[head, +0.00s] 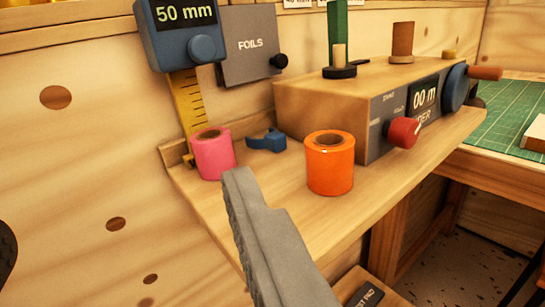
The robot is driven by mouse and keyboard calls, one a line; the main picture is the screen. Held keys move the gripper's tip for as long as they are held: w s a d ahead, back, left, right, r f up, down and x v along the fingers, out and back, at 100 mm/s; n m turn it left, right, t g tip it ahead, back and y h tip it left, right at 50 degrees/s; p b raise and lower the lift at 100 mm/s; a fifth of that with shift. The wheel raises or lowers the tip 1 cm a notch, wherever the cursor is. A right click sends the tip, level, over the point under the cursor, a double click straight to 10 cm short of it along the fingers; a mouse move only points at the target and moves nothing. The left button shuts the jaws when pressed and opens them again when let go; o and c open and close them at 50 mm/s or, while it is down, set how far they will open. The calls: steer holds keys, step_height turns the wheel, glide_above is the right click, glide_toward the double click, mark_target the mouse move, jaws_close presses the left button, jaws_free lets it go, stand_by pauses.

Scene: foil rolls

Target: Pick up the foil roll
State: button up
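Two foil rolls stand upright on the wooden shelf (285,210): a pink one (213,156) at the left and a shiny orange one (330,168) to its right. The task does not say which roll is meant. One grey finger of my gripper (262,235) rises from the bottom middle, its ribbed inner side facing left with nothing against it. A dark ribbed shape at the left edge may be the other finger. The gripper looks open and empty.
A wooden winder box (325,95) with a red knob (404,132) stands behind the orange roll. A blue clip-like object (267,140) lies between the rolls. A blue 50 mm gauge (180,30) and a grey FOILS panel (250,47) are above. A green mat (495,115) is at right.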

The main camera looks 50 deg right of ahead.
step_height(320, 180, down, 5)
steer(key=w+d+m+g+h, duration=0.1)
steer(key=w+d+g+h, duration=0.1)
steer(key=g+h, duration=0.15)
glide_toward(207, 143)
steer(key=shift+y, duration=0.45)
steer(key=x, duration=0.4)
steer(key=shift+s+d+r, duration=0.2)
steer(key=shift+d+r, duration=0.1)
steer(key=shift+d, duration=0.1)
steer(key=shift+x, duration=3.2)
steer(key=shift+w+a, duration=0.15)
steer(key=shift+a, duration=0.05)
steer(key=c, duration=1.1)
